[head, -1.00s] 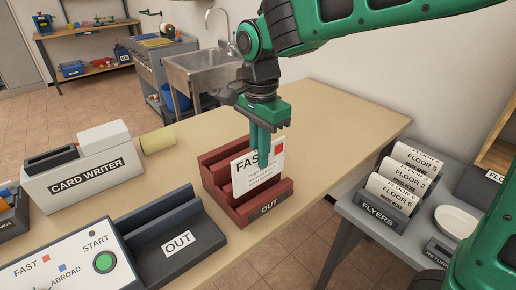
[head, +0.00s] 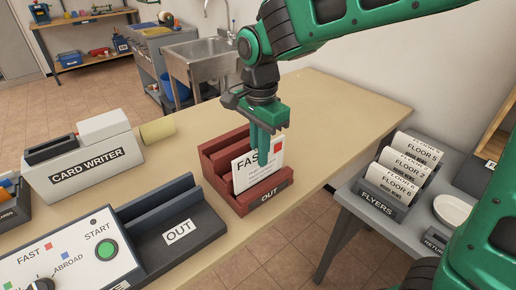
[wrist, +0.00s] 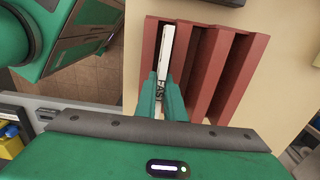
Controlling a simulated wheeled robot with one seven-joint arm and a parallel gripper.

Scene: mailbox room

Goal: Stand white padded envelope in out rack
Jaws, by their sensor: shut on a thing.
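The white padded envelope (head: 246,174) stands upright in a slot of the red-brown out rack (head: 266,195), with "FAST" and a red mark on its face. My gripper (head: 268,150) is above the rack, shut on the envelope's top edge. In the wrist view the envelope (wrist: 166,54) is seen edge-on between my fingers (wrist: 162,92), in the leftmost slot of the rack (wrist: 233,72). The rack's other slots look empty. The envelope's bottom edge is hidden inside the rack.
A card writer (head: 84,170) is farther left. A flyers holder (head: 384,200) is on the grey side table. The tabletop behind the rack (head: 320,105) is clear.

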